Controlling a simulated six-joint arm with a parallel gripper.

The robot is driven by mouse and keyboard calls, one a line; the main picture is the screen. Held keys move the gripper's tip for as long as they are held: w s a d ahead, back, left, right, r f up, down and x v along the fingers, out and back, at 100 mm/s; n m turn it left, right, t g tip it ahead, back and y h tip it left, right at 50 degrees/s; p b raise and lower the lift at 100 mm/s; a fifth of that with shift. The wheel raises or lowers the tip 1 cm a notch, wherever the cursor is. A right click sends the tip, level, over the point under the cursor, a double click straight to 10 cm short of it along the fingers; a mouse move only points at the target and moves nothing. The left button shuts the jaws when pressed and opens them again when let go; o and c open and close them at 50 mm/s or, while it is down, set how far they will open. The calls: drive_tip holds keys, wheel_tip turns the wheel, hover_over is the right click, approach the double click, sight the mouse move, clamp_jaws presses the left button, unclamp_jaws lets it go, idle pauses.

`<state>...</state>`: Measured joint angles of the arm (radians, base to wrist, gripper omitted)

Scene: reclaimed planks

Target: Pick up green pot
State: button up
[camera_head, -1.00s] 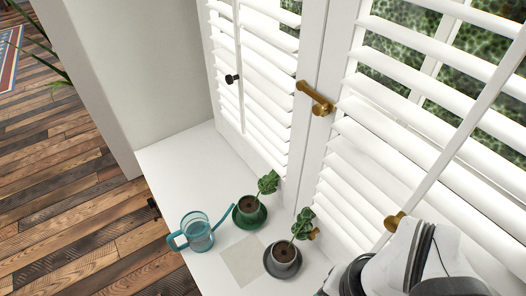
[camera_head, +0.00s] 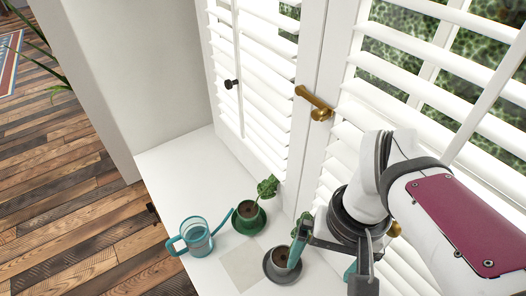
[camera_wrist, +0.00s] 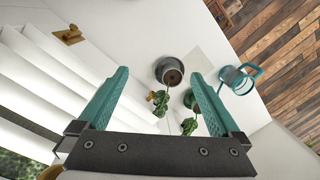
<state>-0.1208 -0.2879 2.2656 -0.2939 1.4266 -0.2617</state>
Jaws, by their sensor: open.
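The green pot (camera_head: 250,222) stands upright on the white sill, with dark soil and a leafy plant leaning right. In the wrist view it (camera_wrist: 188,99) is partly hidden behind my right-hand finger. My gripper (camera_head: 322,262) is open and empty, its teal fingers apart, to the right of the green pot and near the grey pot. In the wrist view the gripper (camera_wrist: 160,76) has the grey pot and a plant showing between its fingers.
White shutters (camera_head: 262,100) with brass handles (camera_head: 316,104) rise behind. The sill's back left is clear.

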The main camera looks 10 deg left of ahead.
drive_tip(key=w+a+n+h, duration=0.1)
drive_tip(key=w+a+n, duration=0.7)
drive_tip(key=w, duration=0.5)
drive_tip(key=n+h, duration=0.2)
drive_tip(key=n, duration=0.7)
approach(248, 209)
drive_tip(key=f, duration=0.3)
drive_tip(key=d+f, duration=0.1)
drive_tip(key=f, duration=0.2)
drive_tip(key=s+d+f, duration=0.1)
drive_tip(key=f, duration=0.2)
drive_tip(key=shift+f, duration=0.25)
drive_tip(key=shift+a, duration=0.1)
clamp_jaws()
drive_tip(key=shift+r, duration=0.1)
wheel_tip(248, 209, up, 21)
wheel_tip(248, 209, down, 17)
drive_tip(key=n, duration=0.5)
drive_tip(key=n+t, duration=0.1)
drive_tip(key=n, duration=0.4)
drive_tip(key=shift+t+y, duration=0.3)
drive_tip(key=shift+y, duration=0.1)
drive_tip(key=shift+f, duration=1.75)
